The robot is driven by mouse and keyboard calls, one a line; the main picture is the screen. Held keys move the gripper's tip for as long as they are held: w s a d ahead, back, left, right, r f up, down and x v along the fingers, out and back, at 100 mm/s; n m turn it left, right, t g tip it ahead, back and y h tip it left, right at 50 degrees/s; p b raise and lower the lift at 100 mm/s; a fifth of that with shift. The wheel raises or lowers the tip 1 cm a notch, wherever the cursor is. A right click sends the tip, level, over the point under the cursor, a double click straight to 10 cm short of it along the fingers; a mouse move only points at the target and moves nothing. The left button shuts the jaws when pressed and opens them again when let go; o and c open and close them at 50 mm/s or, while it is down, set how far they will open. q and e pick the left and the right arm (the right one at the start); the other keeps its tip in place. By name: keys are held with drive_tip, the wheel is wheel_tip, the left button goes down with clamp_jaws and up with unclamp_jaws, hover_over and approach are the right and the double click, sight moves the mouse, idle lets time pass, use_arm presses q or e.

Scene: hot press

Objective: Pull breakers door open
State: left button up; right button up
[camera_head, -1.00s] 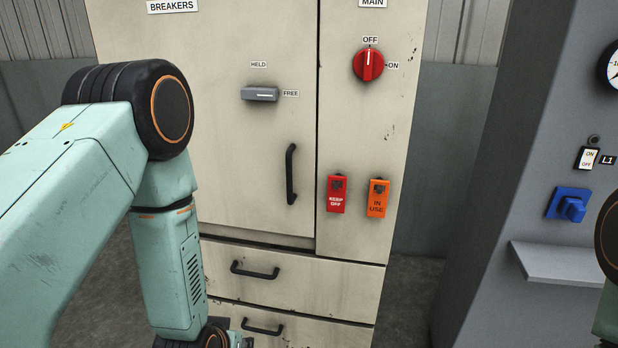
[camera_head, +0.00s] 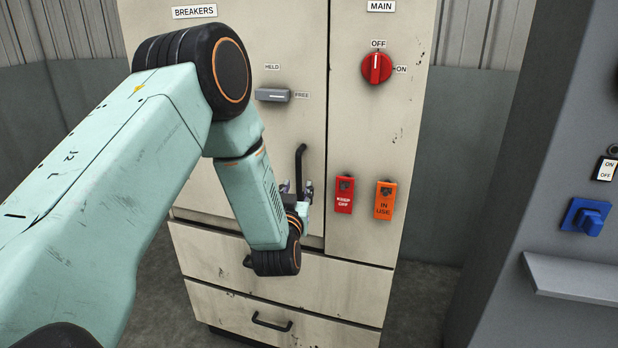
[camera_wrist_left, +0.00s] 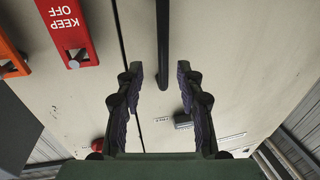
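The breakers door (camera_head: 290,40) is a cream cabinet panel under a BREAKERS label and looks closed. Its black vertical handle (camera_head: 299,158) is partly hidden behind my left gripper (camera_head: 297,190). In the left wrist view, the handle (camera_wrist_left: 163,40) runs down from the top edge into the space between the open fingers of my left gripper (camera_wrist_left: 161,72). Clear gaps show on both sides, and no grip is seen. The door seam (camera_wrist_left: 122,45) also shows there. My right gripper is not in view.
A grey latch (camera_head: 272,95) sits between HELD and FREE labels, its bar horizontal. The red main knob (camera_head: 377,68), red KEEP OFF tag (camera_head: 344,195) and orange IN USE tag (camera_head: 385,200) are right of the door. A drawer (camera_head: 330,290) lies below.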

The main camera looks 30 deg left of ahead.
sight(299, 178)
use_arm(q)
drive_tip(key=x, duration=0.6)
drive_tip(key=shift+w+a, duration=0.2)
drive_tip(key=shift+w+a+f+b, duration=0.1)
drive_tip(key=shift+w+a+b, duration=0.05)
drive_tip(key=shift+a+b, duration=0.2)
drive_tip(key=shift+d, duration=0.15)
drive_tip(key=shift+c, duration=0.2)
drive_tip(key=shift+d, duration=0.1)
drive_tip(key=shift+c, duration=0.7)
drive_tip(key=shift+a, duration=0.25)
drive_tip(key=c, duration=0.5)
drive_tip(key=shift+d, duration=0.15)
clamp_jaws()
drive_tip(key=shift+w, duration=0.1)
